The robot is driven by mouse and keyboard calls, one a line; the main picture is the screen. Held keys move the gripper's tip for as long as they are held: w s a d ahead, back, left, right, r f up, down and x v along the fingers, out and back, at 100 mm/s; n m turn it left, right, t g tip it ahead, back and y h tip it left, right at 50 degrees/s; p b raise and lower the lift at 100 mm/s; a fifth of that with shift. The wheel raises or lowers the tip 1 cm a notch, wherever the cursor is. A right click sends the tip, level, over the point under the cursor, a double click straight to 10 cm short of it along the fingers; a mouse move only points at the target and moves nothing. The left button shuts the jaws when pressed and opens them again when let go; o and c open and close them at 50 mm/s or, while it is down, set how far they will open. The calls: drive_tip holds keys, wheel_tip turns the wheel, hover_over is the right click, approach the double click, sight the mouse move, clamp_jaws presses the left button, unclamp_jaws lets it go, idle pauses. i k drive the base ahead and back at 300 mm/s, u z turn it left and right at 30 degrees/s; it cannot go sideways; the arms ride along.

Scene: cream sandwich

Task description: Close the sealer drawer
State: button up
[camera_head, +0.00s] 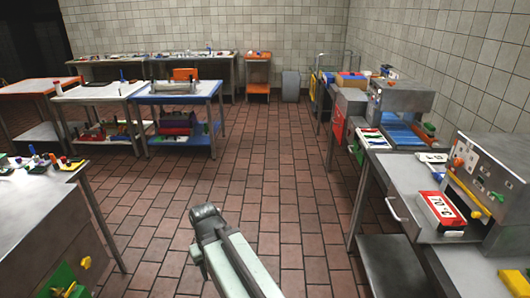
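A grey metal machine (487,178) with an orange knob and a yellow bar stands at the right; it looks like the sealer, but I cannot be certain. A red and white block marked 70 °C (441,209) is at its front. Left of it, a flat grey metal surface (404,180) juts toward the aisle, with a pale curved handle (396,210) on its left side. Whether this is the drawer, and how far it is out, is unclear. My gripper (207,223) is over the floor at bottom centre, well left of the handle and touching nothing. Its fingers are not clear.
The brick-red tiled floor (277,190) is open between the rows. A cluttered metal table (40,205) stands at the left. Another grey machine with blue parts (402,98) and a red-fronted box (339,124) stand farther back right. Worktables (190,88) line the back.

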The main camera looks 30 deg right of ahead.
sight(430, 209)
drive_tip(key=z, duration=0.65)
drive_tip(key=k, duration=0.7)
drive_tip(key=u, duration=0.65)
drive_tip(key=i, duration=1)
